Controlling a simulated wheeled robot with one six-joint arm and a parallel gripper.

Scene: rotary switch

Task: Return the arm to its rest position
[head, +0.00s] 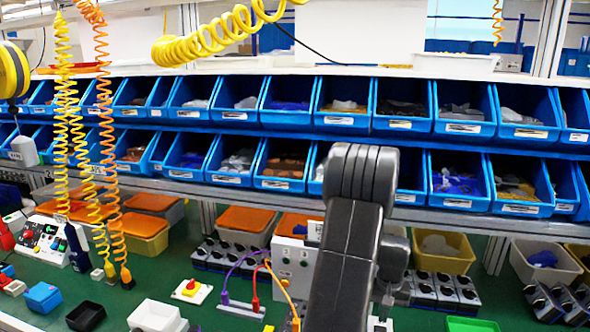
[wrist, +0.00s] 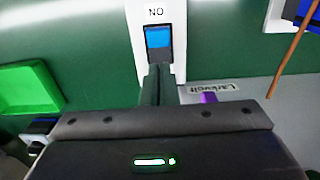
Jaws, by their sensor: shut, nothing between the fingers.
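My arm (head: 352,235) rises from the bottom of the head view, in front of the green bench; its gripper end is hidden there. In the wrist view my gripper (wrist: 158,72) has its two dark fingers together, with nothing visible between them. Past the fingertips is a white plate (wrist: 177,40) with a blue block (wrist: 158,37) and black letters that read "NO" in this view. The fingertips overlap the lower edge of the block in the picture; whether they touch it I cannot tell. No rotary switch can be made out.
Two rows of blue bins (head: 335,105) stand behind the bench. A grey box (head: 293,265) with coloured cables is just left of my arm. Coiled yellow and orange hoses (head: 115,255) hang at the left. In the wrist view a green tray (wrist: 28,88) lies at the left.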

